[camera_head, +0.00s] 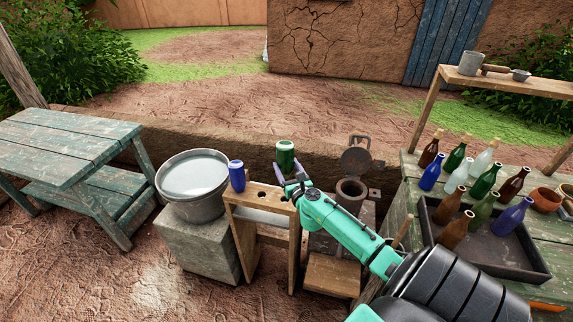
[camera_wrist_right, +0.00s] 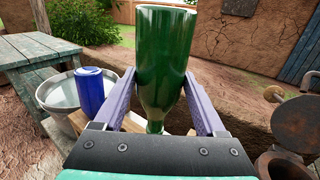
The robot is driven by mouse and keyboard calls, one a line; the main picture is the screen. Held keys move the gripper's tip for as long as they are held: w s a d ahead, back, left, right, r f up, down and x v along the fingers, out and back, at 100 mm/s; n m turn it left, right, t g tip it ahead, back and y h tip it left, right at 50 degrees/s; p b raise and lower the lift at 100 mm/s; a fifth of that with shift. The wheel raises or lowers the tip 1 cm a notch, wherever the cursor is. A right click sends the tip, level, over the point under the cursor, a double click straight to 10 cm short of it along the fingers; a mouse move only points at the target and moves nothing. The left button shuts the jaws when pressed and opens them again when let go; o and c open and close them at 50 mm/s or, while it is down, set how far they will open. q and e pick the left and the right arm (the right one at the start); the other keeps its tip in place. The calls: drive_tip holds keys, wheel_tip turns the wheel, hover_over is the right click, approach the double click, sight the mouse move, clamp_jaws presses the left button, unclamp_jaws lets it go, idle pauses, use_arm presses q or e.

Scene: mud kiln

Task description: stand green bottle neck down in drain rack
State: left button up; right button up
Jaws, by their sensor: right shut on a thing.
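The green bottle (camera_head: 285,154) is upside down, base up and neck down. It shows large in the right wrist view (camera_wrist_right: 163,60). My right gripper (camera_head: 288,178) is shut on it, with one finger on each side in the wrist view (camera_wrist_right: 158,76). The wooden drain rack (camera_head: 245,213) has open holes in its top. The bottle appears above the rack's right end; its neck is partly hidden, and I cannot tell whether it lines up with a hole. A blue bottle (camera_head: 237,176) stands neck down at the rack's left end. My left gripper is not in view.
A water basin (camera_head: 222,200) on a stone block stands left of the rack. A metal pot (camera_head: 352,190) with a raised lid is to the right. Several bottles stand around a dark tray (camera_head: 532,266) on the right table. A green bench (camera_head: 75,135) is at left.

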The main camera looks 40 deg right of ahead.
drive_tip(key=shift+a+r, duration=0.1)
drive_tip(key=shift+a, duration=0.05)
drive_tip(key=shift+p, duration=0.3)
wheel_tip(320, 180, down, 7)
drive_tip(key=b, duration=0.6)
idle(1.1)
